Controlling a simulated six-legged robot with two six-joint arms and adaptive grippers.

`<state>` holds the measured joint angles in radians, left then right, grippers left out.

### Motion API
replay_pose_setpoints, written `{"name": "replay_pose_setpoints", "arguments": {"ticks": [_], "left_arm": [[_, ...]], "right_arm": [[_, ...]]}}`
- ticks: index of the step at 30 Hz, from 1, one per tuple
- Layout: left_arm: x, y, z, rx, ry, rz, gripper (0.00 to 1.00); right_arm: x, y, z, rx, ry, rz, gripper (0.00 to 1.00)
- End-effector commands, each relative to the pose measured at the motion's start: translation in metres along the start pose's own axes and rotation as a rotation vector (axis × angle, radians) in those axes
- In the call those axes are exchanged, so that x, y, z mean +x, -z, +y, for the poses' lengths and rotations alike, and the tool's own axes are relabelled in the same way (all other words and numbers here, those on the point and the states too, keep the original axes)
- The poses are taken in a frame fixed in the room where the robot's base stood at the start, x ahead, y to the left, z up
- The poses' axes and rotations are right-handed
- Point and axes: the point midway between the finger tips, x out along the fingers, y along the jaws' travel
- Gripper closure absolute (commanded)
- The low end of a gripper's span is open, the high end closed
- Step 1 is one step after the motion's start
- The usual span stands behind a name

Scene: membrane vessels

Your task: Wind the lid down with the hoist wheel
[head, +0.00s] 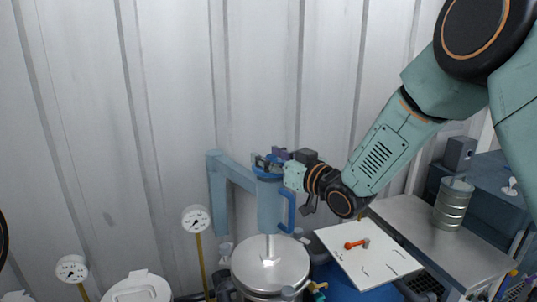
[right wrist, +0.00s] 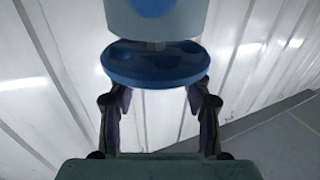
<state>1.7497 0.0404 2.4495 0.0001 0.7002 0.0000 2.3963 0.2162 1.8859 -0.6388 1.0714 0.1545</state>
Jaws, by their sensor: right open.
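The blue hoist wheel (head: 267,173) sits on top of the light-blue hoist head (head: 269,205). In the right wrist view the wheel (right wrist: 155,66) is a round disc with dark recesses. My right gripper (head: 273,160) is at the wheel; in the wrist view its open fingers (right wrist: 158,88) stand on either side of the near rim. Whether they touch it I cannot tell. A thin rod runs from the hoist head down to the round steel lid (head: 285,262). The vessel is mostly hidden under the lid, and I cannot judge any gap. My left gripper is out of view.
The blue hoist post (head: 216,190) stands left of the wheel. A white board (head: 355,268) with an orange-red valve-like piece (head: 357,244) lies right of the lid. A steel canister (head: 454,203) stands on the bench at right. Two dial gauges (head: 196,219) are on the left.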

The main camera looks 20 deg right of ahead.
Motion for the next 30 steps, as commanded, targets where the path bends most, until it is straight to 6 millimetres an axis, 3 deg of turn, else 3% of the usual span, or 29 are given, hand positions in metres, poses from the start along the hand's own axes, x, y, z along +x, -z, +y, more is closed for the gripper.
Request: {"name": "replay_pose_setpoints", "arguments": {"ticks": [11,27,30], "left_arm": [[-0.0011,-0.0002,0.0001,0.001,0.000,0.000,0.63],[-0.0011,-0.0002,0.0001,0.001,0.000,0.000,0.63],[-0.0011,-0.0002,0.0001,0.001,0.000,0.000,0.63]], "right_arm": [[0.0065,-0.0004,-0.0002,0.001,-0.001,0.000,0.51],[0.0061,-0.0001,0.0001,0.002,-0.001,0.000,0.96],[0.0062,-0.0002,0.0002,0.002,-0.002,0.000,1.00]]}}
